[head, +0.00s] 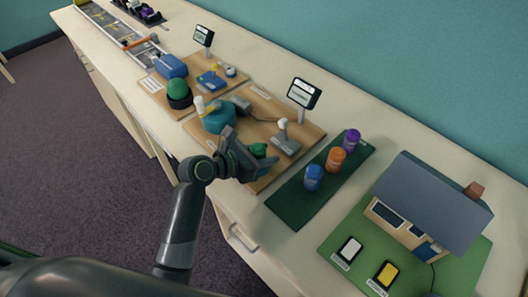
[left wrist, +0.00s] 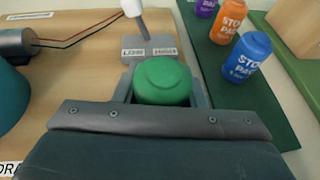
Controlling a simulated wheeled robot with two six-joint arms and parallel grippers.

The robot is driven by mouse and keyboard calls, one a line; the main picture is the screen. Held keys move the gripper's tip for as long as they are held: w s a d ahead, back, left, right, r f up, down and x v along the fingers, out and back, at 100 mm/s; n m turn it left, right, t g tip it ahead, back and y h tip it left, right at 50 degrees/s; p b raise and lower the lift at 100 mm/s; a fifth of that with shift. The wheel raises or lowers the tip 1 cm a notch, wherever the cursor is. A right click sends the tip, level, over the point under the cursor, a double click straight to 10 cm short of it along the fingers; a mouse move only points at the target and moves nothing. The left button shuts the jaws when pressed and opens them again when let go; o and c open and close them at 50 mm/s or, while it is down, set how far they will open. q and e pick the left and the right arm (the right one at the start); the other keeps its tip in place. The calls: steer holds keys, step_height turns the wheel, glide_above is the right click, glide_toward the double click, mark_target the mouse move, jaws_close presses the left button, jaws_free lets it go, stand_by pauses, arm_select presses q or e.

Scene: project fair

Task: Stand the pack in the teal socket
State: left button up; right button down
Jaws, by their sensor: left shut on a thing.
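My left gripper (head: 248,158) is shut on a green pack (left wrist: 163,80), whose rounded top shows between the fingers in the left wrist view. In the head view only a little of the green pack (head: 259,150) shows, over the near right part of a wooden board. A round teal thing (head: 217,117), likely the teal socket, stands on that board, left of and beyond the gripper. Its edge shows at the left of the left wrist view (left wrist: 12,98). Whether the pack touches the board is unclear. My right gripper is not in view.
A grey lever stand (head: 286,143) and a motor (head: 240,103) are on the board. Blue (head: 313,177), orange (head: 336,158) and purple (head: 352,139) packs stand on a dark green mat (head: 290,208). A model house (head: 430,205) stands at right. A small sign (head: 304,93) rises behind.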

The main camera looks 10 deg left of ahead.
arm_select(q)
steer(key=shift+f, duration=0.3)
steer(key=o, duration=0.7)
steer(key=shift+o, duration=0.2)
steer(key=shift+p+v, duration=0.9)
steer(key=p+v, duration=0.3)
steer(key=v, duration=0.1)
steer(key=shift+r, duration=0.15)
steer(key=shift+p+v, duration=1.95)
steer(key=shift+v, duration=0.6)
